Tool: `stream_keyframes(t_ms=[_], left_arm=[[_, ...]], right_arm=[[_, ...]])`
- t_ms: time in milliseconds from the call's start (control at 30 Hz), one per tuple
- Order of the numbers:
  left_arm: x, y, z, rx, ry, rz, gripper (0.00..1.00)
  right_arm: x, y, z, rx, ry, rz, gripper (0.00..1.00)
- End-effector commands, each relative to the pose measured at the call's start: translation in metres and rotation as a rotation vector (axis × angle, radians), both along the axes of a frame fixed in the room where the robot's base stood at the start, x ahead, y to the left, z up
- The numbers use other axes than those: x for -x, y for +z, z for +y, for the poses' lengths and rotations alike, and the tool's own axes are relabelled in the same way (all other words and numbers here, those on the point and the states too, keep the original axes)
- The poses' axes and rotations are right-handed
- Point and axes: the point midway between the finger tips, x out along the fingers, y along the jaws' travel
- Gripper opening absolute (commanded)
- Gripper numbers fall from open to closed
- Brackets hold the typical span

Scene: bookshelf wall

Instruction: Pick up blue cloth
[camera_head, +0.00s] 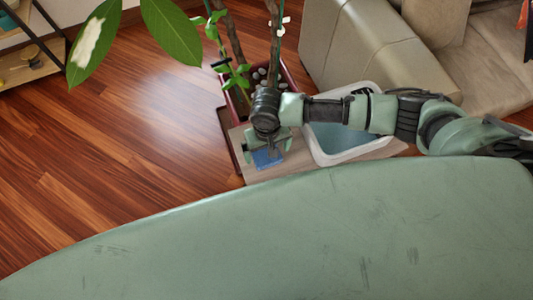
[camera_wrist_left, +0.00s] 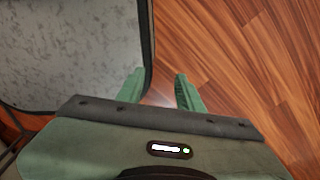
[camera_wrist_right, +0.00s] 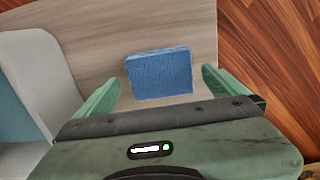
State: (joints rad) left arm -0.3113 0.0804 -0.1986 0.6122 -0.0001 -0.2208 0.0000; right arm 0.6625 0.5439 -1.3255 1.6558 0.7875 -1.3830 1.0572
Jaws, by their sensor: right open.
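The blue cloth (camera_wrist_right: 160,74) is a folded, textured square lying on a light wooden board (camera_wrist_right: 100,42). In the head view the cloth (camera_head: 267,158) shows below my right gripper (camera_head: 267,148), partly hidden by it. My right gripper is open and empty in the right wrist view (camera_wrist_right: 158,88), with one finger on each side of the cloth in the picture; the cloth lies beyond the fingers. My left gripper (camera_wrist_left: 160,90) is open and empty, above the floor beside a grey speckled surface. It is not in the head view.
A white tub (camera_head: 375,128) with a blue-grey inside stands on the board, right of the cloth. A potted plant in a dark red planter (camera_head: 291,75) stands just behind. A beige sofa (camera_head: 375,45) is at back right. Wooden floor (camera_head: 130,120) at left is clear.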

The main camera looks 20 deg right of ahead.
Motion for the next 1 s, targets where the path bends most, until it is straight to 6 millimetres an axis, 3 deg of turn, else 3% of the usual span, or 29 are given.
stream_keyframes(t_ms=[200, 433, 467, 667, 1000], left_arm=[[-0.01, 0.0, 0.0, 0.001, 0.0, -0.014, 0.36], [-0.019, 0.001, -0.001, 0.003, -0.001, -0.028, 0.36], [-0.019, 0.001, -0.001, 0.003, -0.001, -0.028, 0.36], [-0.019, 0.001, -0.002, 0.003, -0.001, -0.027, 0.36], [-0.014, 0.001, -0.001, 0.002, -0.002, -0.02, 0.36]], right_arm=[[0.0, -0.024, 0.001, 0.0, 0.001, 0.0, 1.0], [0.0, -0.025, 0.001, -0.001, 0.001, -0.001, 1.0], [0.0, -0.025, 0.001, -0.001, 0.001, -0.001, 0.94], [0.0, -0.025, 0.001, -0.001, 0.001, -0.001, 0.39], [0.0, -0.021, 0.001, -0.001, 0.001, -0.002, 0.37]])
